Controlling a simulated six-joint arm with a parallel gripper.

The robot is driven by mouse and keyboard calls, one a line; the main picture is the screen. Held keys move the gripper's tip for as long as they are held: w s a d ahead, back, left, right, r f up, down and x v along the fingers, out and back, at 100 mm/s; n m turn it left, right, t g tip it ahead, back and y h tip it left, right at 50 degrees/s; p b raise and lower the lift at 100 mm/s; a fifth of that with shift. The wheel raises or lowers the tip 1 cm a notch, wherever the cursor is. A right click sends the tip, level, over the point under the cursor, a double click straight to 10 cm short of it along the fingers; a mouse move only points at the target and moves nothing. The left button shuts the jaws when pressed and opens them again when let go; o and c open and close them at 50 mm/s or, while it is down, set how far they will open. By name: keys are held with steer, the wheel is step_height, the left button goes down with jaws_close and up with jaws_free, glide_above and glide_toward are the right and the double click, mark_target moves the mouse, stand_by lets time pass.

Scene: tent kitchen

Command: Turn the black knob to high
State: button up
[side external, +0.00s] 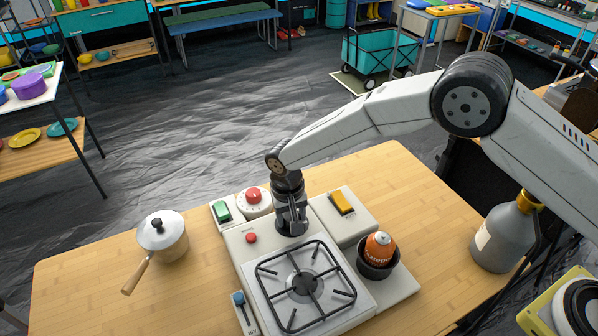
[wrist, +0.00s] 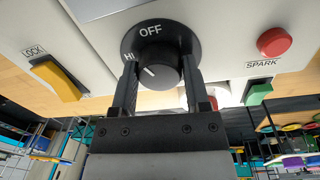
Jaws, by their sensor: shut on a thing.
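The black knob (wrist: 160,72) sits on a dark dial with OFF at the top and HI at the left in the wrist view. Its white pointer line slants up and left, roughly toward HI; exact alignment is hard to tell. My gripper (wrist: 160,82) is shut on the knob, one finger on each side. In the side view my gripper (side external: 291,222) points down at the stove panel (side external: 236,240) behind the burner and mostly hides the knob.
A red spark button (side external: 251,238), a green switch (side external: 222,211), a red knob (side external: 254,196) and a yellow lock lever (side external: 342,202) surround the gripper. An orange canister (side external: 379,246) stands right of the burner grate (side external: 304,284). A pot (side external: 163,237) stands left.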

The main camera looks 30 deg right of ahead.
mark_target(291, 218)
steer(key=n, duration=0.4)
steer(key=shift+n, duration=0.3)
steer(key=n, duration=0.4)
steer(key=shift+d+t, duration=0.1)
steer(key=shift+t, duration=0.2)
steer(key=o, duration=1.3)
steer(key=shift+r, duration=0.1)
steer(key=shift+s+a+r, duration=0.1)
steer(key=shift+r, duration=1.8)
steer(key=shift+s+a+r, duration=0.1)
steer(key=shift+r, duration=1.8)
